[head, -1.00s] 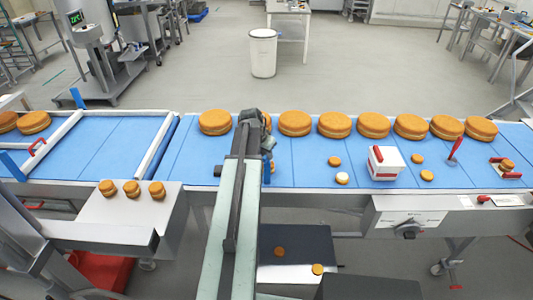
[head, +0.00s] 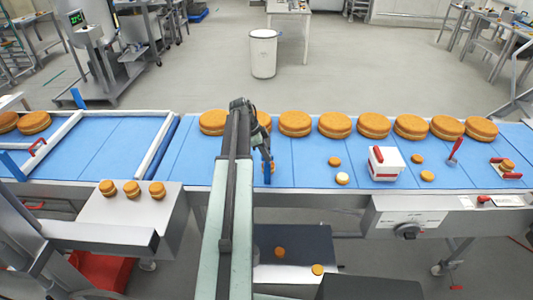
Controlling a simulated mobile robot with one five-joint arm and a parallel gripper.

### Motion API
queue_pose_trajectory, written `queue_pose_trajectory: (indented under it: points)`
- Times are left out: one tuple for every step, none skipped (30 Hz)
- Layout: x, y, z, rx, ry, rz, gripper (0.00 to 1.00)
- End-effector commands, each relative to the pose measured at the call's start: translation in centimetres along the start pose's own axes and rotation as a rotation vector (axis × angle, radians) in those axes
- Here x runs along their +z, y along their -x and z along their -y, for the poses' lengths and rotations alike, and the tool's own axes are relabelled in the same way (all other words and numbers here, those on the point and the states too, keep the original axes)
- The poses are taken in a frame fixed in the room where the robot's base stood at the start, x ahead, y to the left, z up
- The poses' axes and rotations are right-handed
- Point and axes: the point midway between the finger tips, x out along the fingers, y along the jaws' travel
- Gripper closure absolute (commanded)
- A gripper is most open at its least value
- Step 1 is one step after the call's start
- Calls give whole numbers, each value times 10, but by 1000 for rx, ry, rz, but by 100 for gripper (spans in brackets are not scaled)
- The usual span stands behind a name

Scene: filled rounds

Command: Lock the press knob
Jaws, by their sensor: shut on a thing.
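My gripper (head: 267,172) hangs over the blue belt, left of the small cakes, at the end of my arm. It appears shut on a small dark blue piece, which is mostly hidden; I cannot tell what it is. A black knob (head: 407,231) sits on the grey control panel (head: 385,218) at the front right, below the belt edge. It looks like the press knob, but its lock position is too small to read. My gripper is well to the left of it and apart from it.
Large orange cakes (head: 296,124) line the back of the blue belt (head: 305,172). A white box with red trim (head: 384,162), a red lever (head: 455,151) and small cakes (head: 334,161) stand to the right. A dark box (head: 296,243) lies below the front edge.

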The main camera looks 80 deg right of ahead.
Motion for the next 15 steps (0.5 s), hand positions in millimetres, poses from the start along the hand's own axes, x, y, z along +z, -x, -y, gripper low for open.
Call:
queue_pose_trajectory:
  points:
    - [4,0,1,11,-18,8,100]
    - [4,0,1,17,-32,8,100]
    - [4,0,1,24,-47,8,100]
    - [4,0,0,29,-59,8,100]
    - [4,0,0,33,-69,8,100]
    - [4,0,0,37,-80,8,100]
    - [4,0,0,40,-89,8,100]
    - [4,0,0,43,-95,8,100]
    - [4,0,0,46,-102,8,100]
    - [4,0,0,48,-107,8,100]
    - [4,0,0,50,-111,8,100]
    - [4,1,0,51,-116,8,100]
    - [4,1,0,53,-119,8,100]
    - [4,1,0,53,-121,8,100]
    - [4,1,0,54,-123,8,100]
